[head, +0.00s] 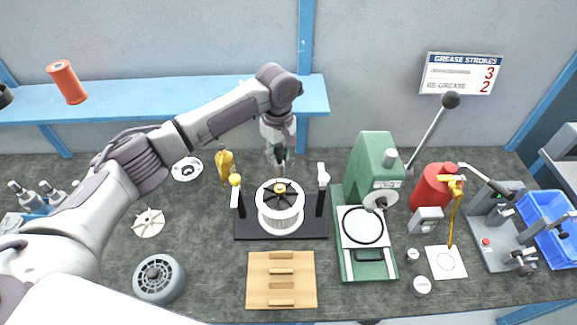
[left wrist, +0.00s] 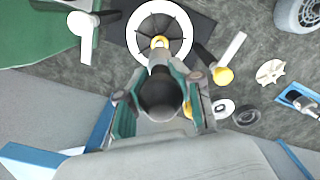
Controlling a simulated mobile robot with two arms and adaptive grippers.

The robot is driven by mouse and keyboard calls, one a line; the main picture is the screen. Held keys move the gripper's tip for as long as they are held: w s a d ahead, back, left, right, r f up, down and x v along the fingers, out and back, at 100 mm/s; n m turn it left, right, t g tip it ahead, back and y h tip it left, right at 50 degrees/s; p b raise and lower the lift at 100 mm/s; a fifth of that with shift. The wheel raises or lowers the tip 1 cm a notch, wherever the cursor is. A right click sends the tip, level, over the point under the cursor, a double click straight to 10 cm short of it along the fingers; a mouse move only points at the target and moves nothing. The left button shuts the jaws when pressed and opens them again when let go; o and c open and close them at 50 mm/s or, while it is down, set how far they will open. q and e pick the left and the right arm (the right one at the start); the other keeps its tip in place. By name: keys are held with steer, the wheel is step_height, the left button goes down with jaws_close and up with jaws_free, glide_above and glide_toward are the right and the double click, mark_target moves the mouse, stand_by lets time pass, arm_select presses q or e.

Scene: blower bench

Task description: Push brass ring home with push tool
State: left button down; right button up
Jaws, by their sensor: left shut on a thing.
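A white round blower housing (head: 281,208) sits on a black base plate (head: 245,229). The brass ring (head: 280,188) shows as a small yellow spot at its centre; it also appears in the left wrist view (left wrist: 159,42). My left gripper (head: 279,156) is above the housing, pointing down. In the left wrist view its fingers (left wrist: 162,108) are shut on the push tool (left wrist: 160,92), whose dark rounded end faces the camera. The tool's far end points towards the ring. I cannot tell whether they touch. My right gripper is in neither view.
Upright clamps stand left (head: 236,190) and right (head: 322,185) of the housing. A grey wheel (head: 159,279) and pale fan disc (head: 149,223) lie left. A blue shelf (head: 150,98) runs behind.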

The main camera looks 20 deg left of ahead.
mark_target(280, 163)
arm_select(q)
steer(key=shift+w, duration=0.1)
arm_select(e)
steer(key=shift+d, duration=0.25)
arm_select(q)
steer(key=shift+r, duration=0.1)
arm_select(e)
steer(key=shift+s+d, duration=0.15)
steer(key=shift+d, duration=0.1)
arm_select(q)
steer(key=shift+r+p, duration=0.1)
steer(key=shift+p, duration=0.45)
step_height(280, 163, down, 2)
steer(key=shift+f+b, duration=0.1)
steer(key=shift+b, duration=0.25)
steer(key=shift+f+b, duration=0.4)
steer(key=shift+f, duration=1.3)
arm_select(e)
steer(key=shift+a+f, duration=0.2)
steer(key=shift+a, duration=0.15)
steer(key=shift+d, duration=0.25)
arm_select(q)
steer(key=shift+f, duration=0.9)
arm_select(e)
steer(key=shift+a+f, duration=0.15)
